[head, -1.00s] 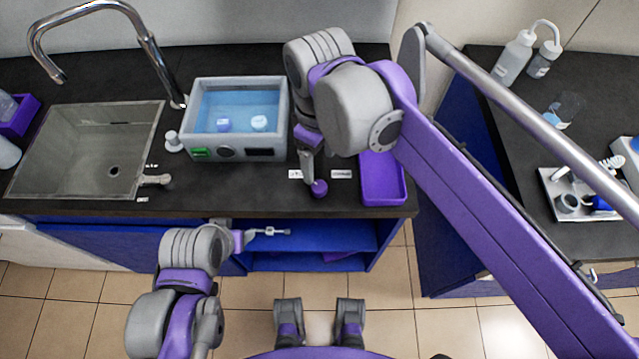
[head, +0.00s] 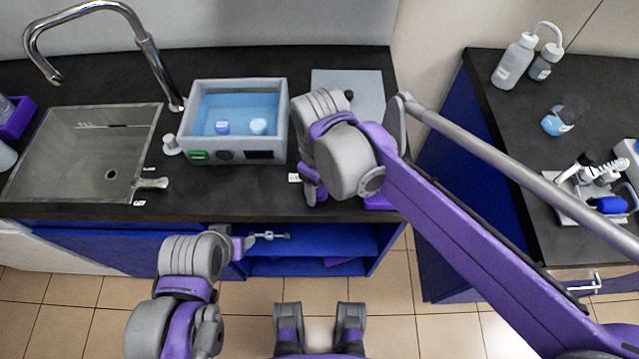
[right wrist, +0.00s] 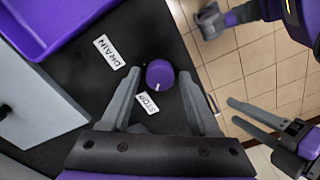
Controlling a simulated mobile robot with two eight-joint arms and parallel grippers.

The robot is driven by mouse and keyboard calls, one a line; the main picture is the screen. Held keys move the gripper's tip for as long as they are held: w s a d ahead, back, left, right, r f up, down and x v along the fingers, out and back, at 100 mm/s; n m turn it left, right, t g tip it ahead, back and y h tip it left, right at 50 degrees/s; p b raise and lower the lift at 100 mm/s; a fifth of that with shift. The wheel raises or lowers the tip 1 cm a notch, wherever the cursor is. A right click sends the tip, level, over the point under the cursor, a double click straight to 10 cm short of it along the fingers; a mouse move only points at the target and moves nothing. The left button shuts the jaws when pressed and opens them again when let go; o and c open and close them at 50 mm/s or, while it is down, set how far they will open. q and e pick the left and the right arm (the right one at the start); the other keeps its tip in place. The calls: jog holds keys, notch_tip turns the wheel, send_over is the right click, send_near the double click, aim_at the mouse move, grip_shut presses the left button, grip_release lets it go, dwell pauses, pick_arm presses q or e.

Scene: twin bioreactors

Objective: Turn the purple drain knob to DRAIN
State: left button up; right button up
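The purple drain knob (right wrist: 160,73) stands on the black counter in the right wrist view. A DRAIN label (right wrist: 109,51) and a STOP label (right wrist: 147,103) lie near it, STOP closer. A small pale mark on the knob's rim faces the STOP side. My right gripper (right wrist: 160,77) is open, its fingertips on either side of the knob with a gap visible at each side. Whether they are down at knob height is hard to tell. In the head view my right arm hides the knob. My left gripper (head: 270,236) is open and empty in front of the counter (head: 250,205).
A water bath (head: 236,155) holds two small floating items, left of my right arm. A sink (head: 85,160) with a lever is farther left. A purple tray (right wrist: 45,22) and a grey box (right wrist: 35,85) lie close to the knob. A side bench stands at right.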

grip_shut()
jog(key=m+p, duration=0.1)
jog(key=m, duration=0.3)
jog(key=shift+r+p, duration=0.1)
jog(key=shift+p, duration=0.3)
jog(key=m+p, duration=0.1)
jog(key=m, duration=0.4)
jog(key=m+p, duration=0.1)
jog(key=m, duration=0.3)
jog(key=shift+m, duration=0.3)
jog(key=shift+m+p, duration=0.3)
jog(key=shift+m, duration=1.8)
